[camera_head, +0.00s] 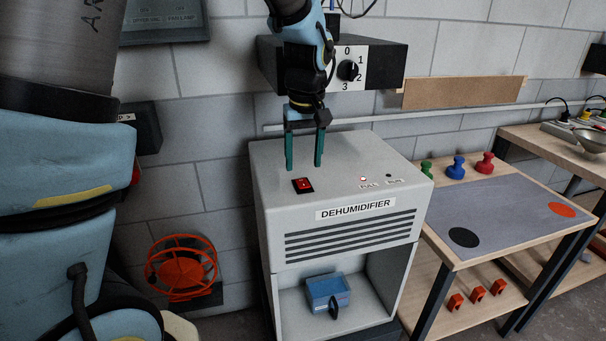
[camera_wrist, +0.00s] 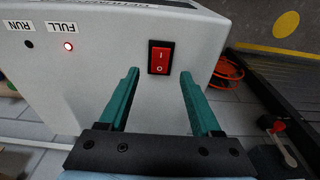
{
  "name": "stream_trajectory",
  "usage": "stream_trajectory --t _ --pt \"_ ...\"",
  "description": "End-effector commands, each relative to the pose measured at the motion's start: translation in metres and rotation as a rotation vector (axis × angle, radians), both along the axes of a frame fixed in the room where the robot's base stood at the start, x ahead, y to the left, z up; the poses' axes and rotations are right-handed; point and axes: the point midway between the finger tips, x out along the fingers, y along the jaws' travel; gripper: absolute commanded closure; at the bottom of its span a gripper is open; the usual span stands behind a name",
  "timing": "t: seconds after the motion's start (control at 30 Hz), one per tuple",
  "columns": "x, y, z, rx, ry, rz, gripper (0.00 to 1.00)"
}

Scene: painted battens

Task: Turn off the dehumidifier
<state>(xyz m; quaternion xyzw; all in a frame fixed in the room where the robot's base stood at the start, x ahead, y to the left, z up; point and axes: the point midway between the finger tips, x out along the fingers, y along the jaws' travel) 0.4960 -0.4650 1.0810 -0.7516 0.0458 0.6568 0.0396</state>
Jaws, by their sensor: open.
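The dehumidifier (camera_head: 335,250) is a grey-white cabinet with a vented front and a label. A red rocker switch (camera_head: 303,185) sits on its top at the left; it also shows in the wrist view (camera_wrist: 161,57), marked I and O. The FULL light (camera_head: 363,179) is lit red, and the RUN light (camera_head: 388,175) is dark. My gripper (camera_head: 304,168) is open and empty, its green fingers pointing down above the top, close behind the switch. In the wrist view the switch lies between and beyond the fingertips (camera_wrist: 160,75). Whether the fingers touch the top cannot be told.
A blue water tank (camera_head: 328,293) sits in the lower bay. A dial box (camera_head: 385,66) is on the wall behind my gripper. A bench (camera_head: 480,215) with colored knobbed pieces stands at right.

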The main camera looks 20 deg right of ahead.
Motion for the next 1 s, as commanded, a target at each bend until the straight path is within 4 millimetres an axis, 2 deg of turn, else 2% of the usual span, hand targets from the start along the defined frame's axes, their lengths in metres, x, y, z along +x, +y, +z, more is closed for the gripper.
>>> stream_trajectory --t 0.2,0.4,0.9,1.0 --pt "-0.006 0.001 0.040 -0.003 -0.002 0.000 0.35" --pt "-0.008 0.001 0.060 -0.001 -0.001 0.000 0.35" --pt "-0.009 0.001 0.064 0.000 0.001 0.000 0.35" --pt "-0.006 0.008 0.061 0.001 0.002 0.002 0.35"
